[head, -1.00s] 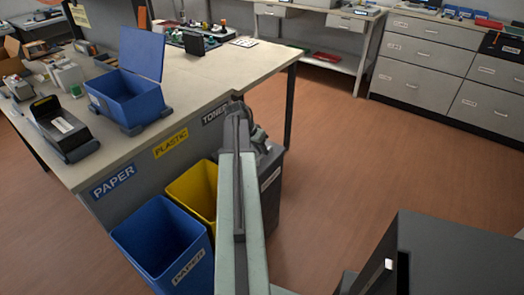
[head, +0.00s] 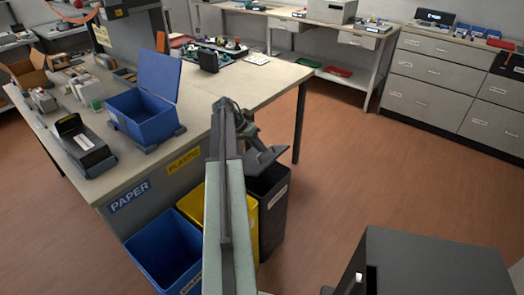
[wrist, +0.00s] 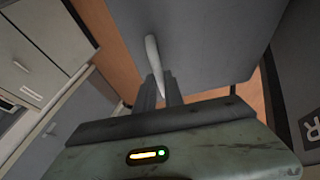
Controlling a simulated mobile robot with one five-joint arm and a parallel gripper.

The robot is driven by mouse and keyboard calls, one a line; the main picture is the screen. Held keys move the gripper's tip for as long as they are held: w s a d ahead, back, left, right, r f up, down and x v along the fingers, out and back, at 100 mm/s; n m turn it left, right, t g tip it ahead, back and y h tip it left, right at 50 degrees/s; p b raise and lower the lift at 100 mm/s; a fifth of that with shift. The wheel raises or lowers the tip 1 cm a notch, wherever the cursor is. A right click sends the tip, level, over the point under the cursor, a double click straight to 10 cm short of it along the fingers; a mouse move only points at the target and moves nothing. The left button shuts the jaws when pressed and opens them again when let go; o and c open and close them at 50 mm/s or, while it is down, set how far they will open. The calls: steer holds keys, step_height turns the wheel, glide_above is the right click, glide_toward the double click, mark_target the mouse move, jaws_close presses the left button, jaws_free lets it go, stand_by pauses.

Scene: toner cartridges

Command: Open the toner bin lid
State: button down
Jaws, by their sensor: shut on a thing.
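The toner bin (head: 272,215) is a dark grey bin with a pale label, to the right of the yellow bin. Its grey lid (head: 268,160) is tilted up at an angle, and the dark opening shows beneath. My gripper (head: 248,130) is at the raised lid, partly hidden behind my own arm. In the wrist view my gripper (wrist: 160,92) is shut on the pale rod-like lid handle (wrist: 153,55). The broad grey face of the lid (wrist: 205,40) fills the upper middle of that view.
The yellow bin (head: 252,220) and the blue paper bin (head: 165,250) stand beside it, against the workbench (head: 225,85). A blue open box (head: 140,115) sits on the bench.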

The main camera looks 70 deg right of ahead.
steer(key=w+d+r+p, duration=0.2)
steer(key=w+d, duration=0.1)
steer(key=w, duration=0.4)
steer(key=w+d+r+p, duration=0.2)
steer(key=w+d+r, duration=0.1)
steer(key=w, duration=0.5)
steer(key=shift+r, duration=0.1)
steer(key=shift+s, duration=0.1)
steer(key=c, duration=1.5)
jaws_free()
steer(key=shift+d, duration=0.15)
steer(key=shift+o, duration=0.2)
steer(key=shift+p, duration=0.3)
